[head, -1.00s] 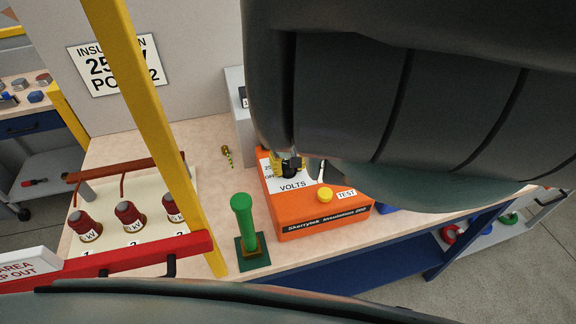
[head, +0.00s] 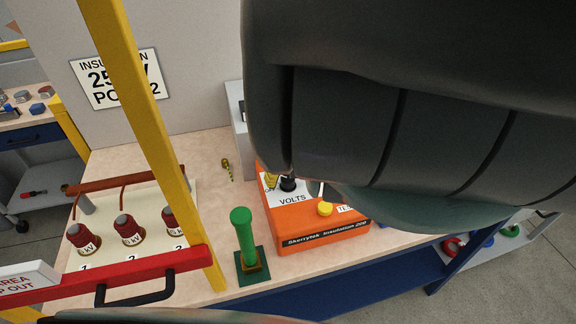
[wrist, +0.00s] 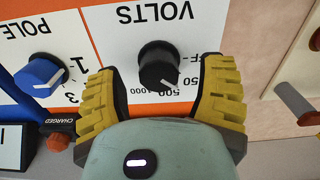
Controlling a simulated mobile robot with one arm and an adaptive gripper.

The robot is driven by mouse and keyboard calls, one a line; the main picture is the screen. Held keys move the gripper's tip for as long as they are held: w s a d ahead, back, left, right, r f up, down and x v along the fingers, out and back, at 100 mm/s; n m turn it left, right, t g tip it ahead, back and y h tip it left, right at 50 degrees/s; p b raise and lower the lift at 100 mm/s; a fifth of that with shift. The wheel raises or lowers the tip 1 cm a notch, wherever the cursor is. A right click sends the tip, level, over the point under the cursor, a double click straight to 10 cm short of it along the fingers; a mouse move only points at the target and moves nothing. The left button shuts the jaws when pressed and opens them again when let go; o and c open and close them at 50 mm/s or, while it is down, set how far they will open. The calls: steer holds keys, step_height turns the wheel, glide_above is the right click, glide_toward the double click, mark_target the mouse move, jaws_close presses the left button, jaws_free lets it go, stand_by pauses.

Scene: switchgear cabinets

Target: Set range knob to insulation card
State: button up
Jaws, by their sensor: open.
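The black range knob (wrist: 158,65) is on the white VOLTS panel of the orange tester (head: 318,238). In the wrist view the panel is upside down; its white pointer mark faces the 500 and partly hidden 50 labels, exact setting unclear. My gripper (wrist: 161,72) is open, with yellow ribbed fingers on either side of the knob and gaps between. The knob also shows in the head view (head: 288,185), beside a yellow finger. The insulation card (head: 118,79) on the wall reads 25-something V, pole 2; the yellow post hides part of it.
A blue pole knob (wrist: 40,75) sits left of the range knob in the wrist view. A green post (head: 243,237) stands left of the tester. A yellow post (head: 150,130) and red barrier (head: 130,274) stand in front. My arm hides the bench's right rear.

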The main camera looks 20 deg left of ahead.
mark_target(288, 178)
step_height(288, 178, up, 6)
steer(key=shift+w+f, duration=0.1)
steer(key=shift+f, duration=0.05)
steer(key=shift+d+r, duration=0.1)
steer(key=shift+r, duration=0.25)
stand_by(0.4)
